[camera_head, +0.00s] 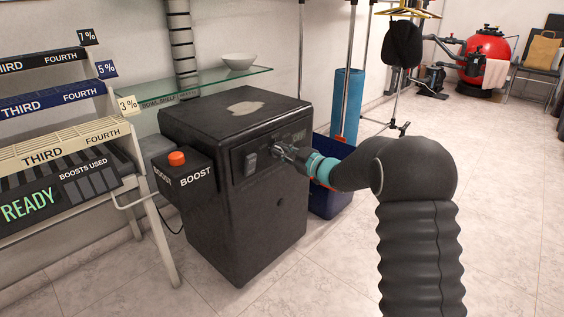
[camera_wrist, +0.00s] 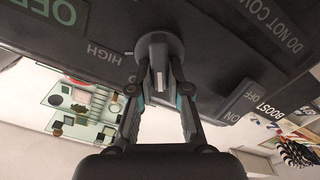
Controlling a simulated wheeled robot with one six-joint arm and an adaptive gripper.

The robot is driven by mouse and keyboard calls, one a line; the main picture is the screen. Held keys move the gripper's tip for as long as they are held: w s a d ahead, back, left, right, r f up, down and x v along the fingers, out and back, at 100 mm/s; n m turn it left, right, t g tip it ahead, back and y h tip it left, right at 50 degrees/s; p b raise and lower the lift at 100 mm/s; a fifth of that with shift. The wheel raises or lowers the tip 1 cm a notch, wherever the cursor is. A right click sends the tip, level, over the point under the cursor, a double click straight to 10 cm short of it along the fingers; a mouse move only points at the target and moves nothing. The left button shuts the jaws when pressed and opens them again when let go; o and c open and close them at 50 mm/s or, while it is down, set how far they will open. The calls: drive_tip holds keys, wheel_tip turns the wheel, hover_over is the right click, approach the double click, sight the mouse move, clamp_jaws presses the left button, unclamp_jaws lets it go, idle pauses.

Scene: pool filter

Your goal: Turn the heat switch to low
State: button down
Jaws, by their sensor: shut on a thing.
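The heat switch is a round grey knob (camera_wrist: 157,46) with a raised grip on the front panel of a black heater box (camera_head: 220,215). In the wrist view the word HIGH shows to the knob's left; I see no LOW label. The raised grip points roughly up and down in that view, and its exact setting is unclear. My gripper (camera_wrist: 160,88) is shut on the knob's grip, one finger on each side. In the head view my gripper (camera_head: 289,153) reaches the panel from the right and hides most of the knob.
A rocker switch (camera_head: 250,163) marked ON and OFF sits beside the knob. A BOOST box with an orange button (camera_head: 176,158) is on the heater's left. A glass shelf (camera_head: 195,85) with a bowl (camera_head: 239,61) is behind. A blue bin (camera_head: 330,196) stands at right; open floor lies beyond.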

drive_tip(key=shift+s+f+n+b, duration=0.15)
drive_tip(key=shift+n+b, duration=0.7)
drive_tip(key=shift+n, duration=0.55)
drive_tip(key=shift+w+f+n+b, duration=0.1)
drive_tip(key=shift+n+b, duration=0.75)
drive_tip(key=shift+n, duration=0.55)
drive_tip(key=c, duration=1.2)
unclamp_jaws()
drive_tip(key=shift+d, duration=0.15)
drive_tip(key=shift+o, duration=0.4)
drive_tip(key=shift+s+a, duration=0.1)
drive_tip(key=shift+a, duration=0.1)
drive_tip(key=v, duration=1.2)
